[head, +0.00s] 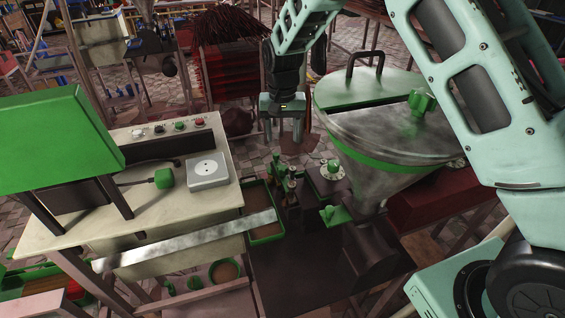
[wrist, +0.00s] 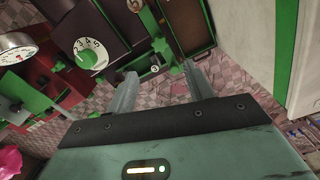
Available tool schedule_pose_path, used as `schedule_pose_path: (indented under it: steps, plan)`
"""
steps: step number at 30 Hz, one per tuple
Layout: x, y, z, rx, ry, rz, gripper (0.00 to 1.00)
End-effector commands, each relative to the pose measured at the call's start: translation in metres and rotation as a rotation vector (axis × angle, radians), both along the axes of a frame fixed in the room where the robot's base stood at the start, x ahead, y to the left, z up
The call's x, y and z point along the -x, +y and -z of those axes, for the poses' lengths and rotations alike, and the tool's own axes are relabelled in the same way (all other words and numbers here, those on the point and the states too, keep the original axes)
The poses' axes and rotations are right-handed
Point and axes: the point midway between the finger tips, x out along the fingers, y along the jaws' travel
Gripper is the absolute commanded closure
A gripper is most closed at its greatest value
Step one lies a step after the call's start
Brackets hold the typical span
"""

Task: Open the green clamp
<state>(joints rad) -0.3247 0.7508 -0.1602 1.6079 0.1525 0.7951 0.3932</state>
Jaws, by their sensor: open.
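My gripper (head: 283,130) hangs with its fingers downward above and behind the extruder's dark base (head: 285,252). In the wrist view its two fingers (wrist: 161,82) stand apart with nothing between them. A green bracket-like part (head: 335,214) sits at the lower neck of the steel hopper; small green and metal fittings (head: 289,190) stand on the base left of it. I cannot tell for sure which of these is the green clamp. In the wrist view a narrow green part (wrist: 160,45) lies beyond the fingertips, apart from them.
The steel hopper (head: 372,180) with a green-rimmed lid stands close right of my gripper. A cream control table (head: 130,200) is at left, with a long metal strip (head: 190,241) reaching towards the base. A green dial (wrist: 90,54) shows in the wrist view.

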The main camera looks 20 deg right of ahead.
Motion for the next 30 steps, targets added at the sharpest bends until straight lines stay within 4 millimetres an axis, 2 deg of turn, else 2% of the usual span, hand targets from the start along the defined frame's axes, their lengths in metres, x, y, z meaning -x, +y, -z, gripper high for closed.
schedule_pose_path:
  steps: [9, 15, 21, 30]
  plan:
    - [0.002, -0.001, 0.066, 0.001, 0.004, 0.001, 0.47]
    - [0.001, 0.000, 0.100, 0.000, 0.003, 0.001, 0.47]
    - [0.001, 0.000, 0.118, 0.000, 0.001, 0.001, 0.47]
    - [0.000, 0.000, 0.122, -0.001, 0.000, 0.000, 0.47]
